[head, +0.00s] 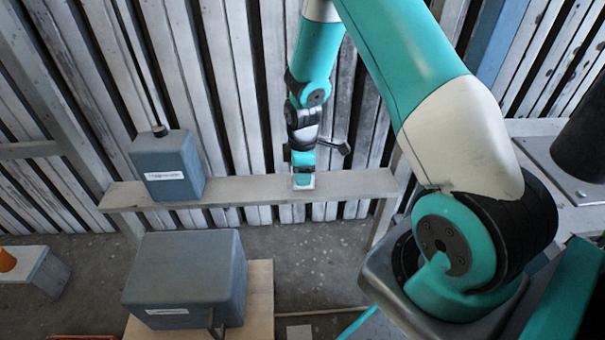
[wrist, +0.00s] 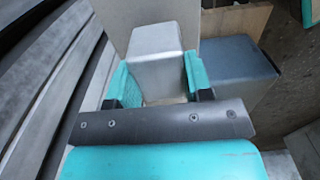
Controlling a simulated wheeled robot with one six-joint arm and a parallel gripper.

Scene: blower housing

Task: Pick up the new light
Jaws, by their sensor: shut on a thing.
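A pale grey block with rounded edges, which I take to be the new light (wrist: 153,75), sits between the two teal fingers of my gripper (wrist: 153,84) in the wrist view. The fingers are shut on its sides. In the head view my gripper (head: 303,172) points down over the narrow grey shelf (head: 245,190), and a small pale part of the light (head: 304,182) shows under it. The fingers hide most of it there. I cannot tell whether it touches the shelf or is just above it.
A labelled blue-grey box (head: 168,168) with a cable stands on the shelf's left part. A larger blue-grey box (head: 187,275) stands in front on a wooden board (head: 261,290). A ribbed wall (head: 235,90) rises behind the shelf. The shelf is clear between the box and my gripper.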

